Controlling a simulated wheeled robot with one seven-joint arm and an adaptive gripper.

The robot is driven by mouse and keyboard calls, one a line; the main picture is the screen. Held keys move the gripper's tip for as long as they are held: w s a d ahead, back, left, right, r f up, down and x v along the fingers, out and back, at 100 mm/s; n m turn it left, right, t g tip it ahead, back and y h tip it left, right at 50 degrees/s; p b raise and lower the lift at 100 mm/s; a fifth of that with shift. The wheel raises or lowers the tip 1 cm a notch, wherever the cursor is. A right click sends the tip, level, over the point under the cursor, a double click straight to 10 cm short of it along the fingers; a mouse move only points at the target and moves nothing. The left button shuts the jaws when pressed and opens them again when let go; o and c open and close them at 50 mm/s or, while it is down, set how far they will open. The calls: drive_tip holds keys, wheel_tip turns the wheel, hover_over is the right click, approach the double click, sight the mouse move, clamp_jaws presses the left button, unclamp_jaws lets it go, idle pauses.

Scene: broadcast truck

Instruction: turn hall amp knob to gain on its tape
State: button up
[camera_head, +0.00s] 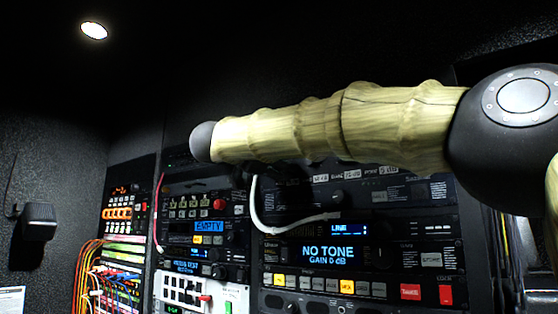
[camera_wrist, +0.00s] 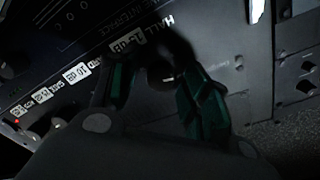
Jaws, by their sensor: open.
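In the wrist view, a dark round knob (camera_wrist: 160,76) sits on a black panel (camera_wrist: 215,35) printed "HALL". A short pale mark shows on the knob. My gripper (camera_wrist: 160,88) is open, with one green-padded finger on each side of the knob; I cannot tell whether either touches it. A white tape (camera_wrist: 125,44) lies beside the knob, its lettering hard to read. More white tapes (camera_wrist: 76,74) run down to the left, too small to read surely. In the head view, my arm covers much of the upper panel and my gripper is not clearly visible.
In the head view, a display (camera_head: 327,254) reads "NO TONE GAIN 0 dB", with a smaller one (camera_head: 342,229) above it. A white cable (camera_head: 285,230) hangs across the rack. Colored cables (camera_head: 92,275) hang at the left. Neighbouring knobs (camera_wrist: 306,87) show at the wrist view's right.

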drive_tip(key=shift+c, duration=0.3)
clamp_jaws()
drive_tip(key=shift+f+m+b, duration=0.1)
drive_tip(key=shift+m+b, duration=0.3)
drive_tip(key=shift+b, duration=0.05)
drive_tip(key=shift+m+y+b, duration=0.3)
drive_tip(key=shift+m+b, duration=4.5)
drive_tip(key=shift+m, duration=2.5)
drive_tip(key=shift+r, duration=0.2)
